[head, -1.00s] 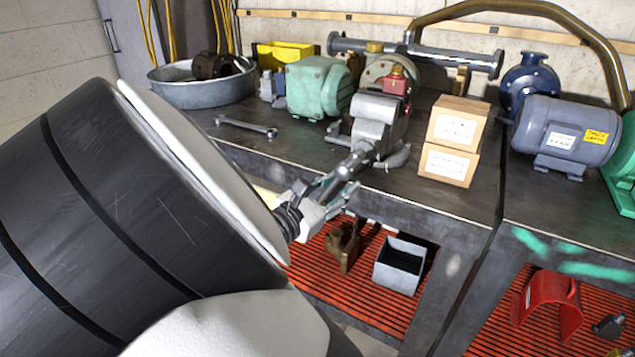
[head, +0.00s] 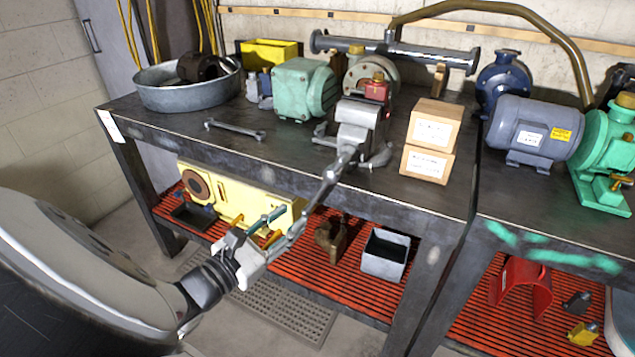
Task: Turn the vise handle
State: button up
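The grey vise (head: 356,128) stands at the front edge of the dark workbench, jaws upward. A slim grey bar, its handle (head: 329,183), slopes from the vise front down and left past the bench edge. My gripper (head: 289,219) is in front of the bench at the handle's lower end. Its fingers look spread apart, and the right finger overlaps the bar's end in this view. I cannot tell whether they touch. I see nothing held between the fingers.
Two stacked cardboard boxes (head: 430,133) stand right of the vise. A green motor (head: 303,90) and a wrench (head: 235,130) lie left. A grey motor (head: 533,130) is on the right bench. A yellow part (head: 228,200) and grey bin (head: 384,254) sit on the red lower shelf.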

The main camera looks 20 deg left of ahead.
jog(key=shift+s+a, duration=0.15)
jog(key=shift+s, duration=0.25)
jog(key=shift+c, duration=0.2)
jog(key=c, duration=0.5)
jog(key=shift+w+f+n+p, duration=0.1)
jog(key=shift+f+n+p, duration=0.05)
jog(key=shift+n+p, duration=0.4)
grip_shut()
jog(key=w+d+f+n+y+p, duration=0.1)
jog(key=d+f+n+p, duration=0.5)
jog(key=n+p, duration=0.65)
jog(key=w+d+f+n+b, duration=0.2)
jog(key=w+n, duration=0.1)
jog(key=w, duration=0.8)
jog(key=shift+s+a+r+p, duration=0.2)
jog(key=shift+a+r, duration=0.15)
jog(key=shift+a, duration=0.35)
jog(key=shift+s+a+r+p, duration=0.2)
jog(key=shift+a+r, duration=0.15)
jog(key=shift+a, duration=0.3)
jog(key=shift+s+a+r+p, duration=0.2)
jog(key=shift+a+r, duration=0.15)
jog(key=shift+a, duration=0.35)
